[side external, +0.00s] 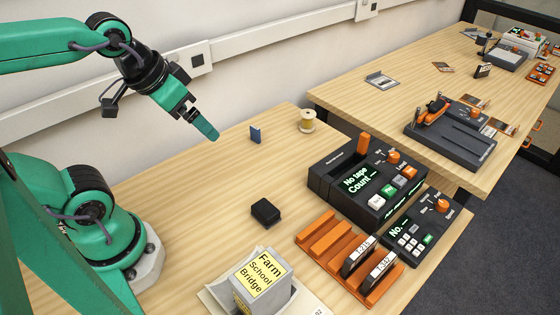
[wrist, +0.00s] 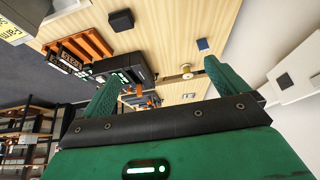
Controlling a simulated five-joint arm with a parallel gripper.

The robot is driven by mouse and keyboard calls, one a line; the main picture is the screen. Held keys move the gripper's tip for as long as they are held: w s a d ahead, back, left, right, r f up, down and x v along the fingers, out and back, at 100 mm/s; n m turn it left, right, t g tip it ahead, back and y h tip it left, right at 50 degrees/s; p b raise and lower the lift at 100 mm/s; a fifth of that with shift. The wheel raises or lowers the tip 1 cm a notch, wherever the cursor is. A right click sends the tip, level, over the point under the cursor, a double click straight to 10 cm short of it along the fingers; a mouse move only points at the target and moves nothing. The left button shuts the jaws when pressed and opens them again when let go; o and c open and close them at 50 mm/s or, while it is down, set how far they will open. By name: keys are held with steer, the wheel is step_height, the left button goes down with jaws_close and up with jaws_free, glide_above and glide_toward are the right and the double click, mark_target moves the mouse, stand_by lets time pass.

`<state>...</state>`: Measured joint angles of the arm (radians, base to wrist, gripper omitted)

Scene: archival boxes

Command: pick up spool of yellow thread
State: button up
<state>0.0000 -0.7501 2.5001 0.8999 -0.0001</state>
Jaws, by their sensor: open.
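The spool of thread (side external: 307,121), pale yellow with a wooden-looking rim, stands upright on the wooden table near the back edge. It also shows in the wrist view (wrist: 186,70), small, between my two fingers and nearer the right one. My gripper (side external: 213,134) is in the air to the left of the spool, clearly apart from it and above the table. In the wrist view the gripper (wrist: 160,80) has its two green fingers spread wide with nothing between them.
A small blue block (side external: 255,134) stands between my gripper and the spool. A dark box (side external: 265,211) lies nearer the front. A black console (side external: 365,179) and an orange rack (side external: 330,245) stand to the right. A grey box labelled Farm (side external: 262,284) is at the front.

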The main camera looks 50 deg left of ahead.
steer(key=c, duration=0.8)
steer(key=shift+o, duration=0.2)
steer(key=w+a+r+m+g, duration=0.15)
steer(key=w+r, duration=0.25)
steer(key=w, duration=0.6)
steer(key=m+g, duration=0.4)
steer(key=m, duration=0.1)
glide_above(308, 113)
step_height(308, 113, down, 19)
steer(key=shift+s+r, duration=0.1)
steer(key=shift+s, duration=0.05)
steer(key=shift+f, duration=0.3)
steer(key=shift+f, duration=0.1)
